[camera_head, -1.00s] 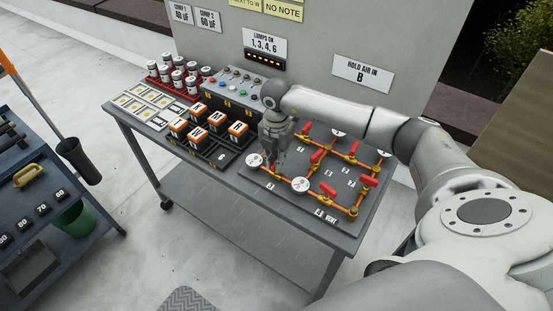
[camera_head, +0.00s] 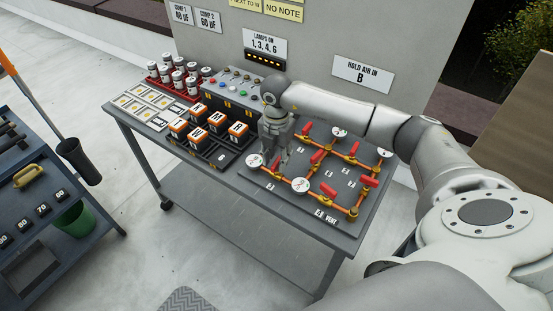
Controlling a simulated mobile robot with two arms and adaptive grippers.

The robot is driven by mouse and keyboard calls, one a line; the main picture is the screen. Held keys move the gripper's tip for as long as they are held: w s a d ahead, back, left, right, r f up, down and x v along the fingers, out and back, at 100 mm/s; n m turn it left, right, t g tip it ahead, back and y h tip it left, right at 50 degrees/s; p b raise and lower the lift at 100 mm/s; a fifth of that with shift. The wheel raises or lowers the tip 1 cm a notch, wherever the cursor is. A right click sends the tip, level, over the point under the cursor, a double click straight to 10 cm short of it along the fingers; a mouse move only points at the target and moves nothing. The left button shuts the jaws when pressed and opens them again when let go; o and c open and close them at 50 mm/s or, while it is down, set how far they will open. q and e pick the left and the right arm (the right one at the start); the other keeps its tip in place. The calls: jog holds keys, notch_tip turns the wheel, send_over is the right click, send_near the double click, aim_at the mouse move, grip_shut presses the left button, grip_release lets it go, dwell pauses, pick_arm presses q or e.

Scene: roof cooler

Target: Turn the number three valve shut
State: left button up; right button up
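The valve board (camera_head: 312,207) lies on the grey table, with brass pipes, white gauges and several red valve handles. One red handle (camera_head: 328,189) is at its front and another (camera_head: 369,181) is at its right. The number labels are too small to read surely, so I cannot tell which is valve three. My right gripper (camera_head: 276,163) points down at the board's left side, just behind the left front gauge (camera_head: 256,161). It hides the pipe and any handle below it. I cannot tell whether its fingers are open or touch anything. My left gripper is out of view.
Orange-topped blocks (camera_head: 197,134) stand left of the board. A switch box (camera_head: 233,93) and red-racked canisters (camera_head: 179,77) are behind. A sign reading "HOLD AIR IN B" (camera_head: 363,74) is on the wall. A cart (camera_head: 40,215) stands at the left, with free floor between.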

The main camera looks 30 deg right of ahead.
aim_at(277, 161)
notch_tip(277, 161, up, 11)
dwell(0.3)
jog(key=shift+f, duration=0.1)
